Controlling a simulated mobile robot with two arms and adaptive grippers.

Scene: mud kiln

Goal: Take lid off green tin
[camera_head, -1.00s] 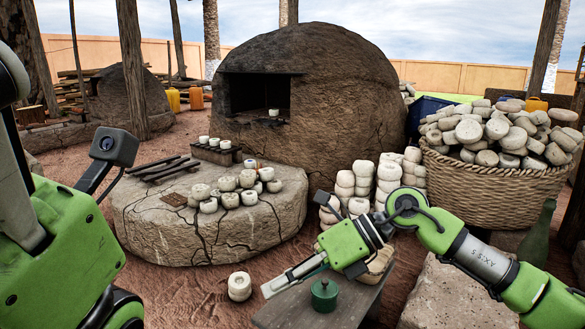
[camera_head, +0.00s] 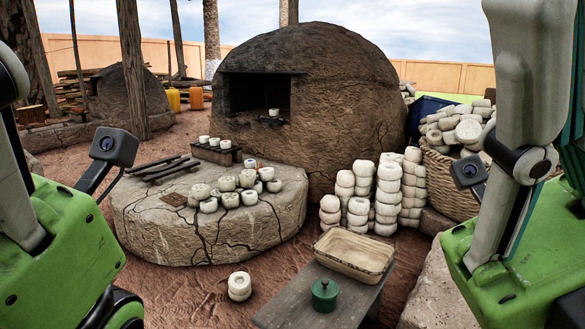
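The green tin (camera_head: 324,297) stands upright on a dark wooden bench (camera_head: 283,312) at the bottom centre. A green lid with a small knob sits on top of it. Parts of my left arm fill the left edge, but its gripper fingers are not in view. My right arm is folded up at the right edge, and its gripper fingers are not in view either. Neither arm touches the tin.
A tan rectangular basin (camera_head: 354,252) sits on the bench just behind the tin. White stacked pieces (camera_head: 239,287) stand on the ground to the left. A round stone slab (camera_head: 160,225) holds several pots. A big basket (camera_head: 450,190) is partly hidden behind my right arm.

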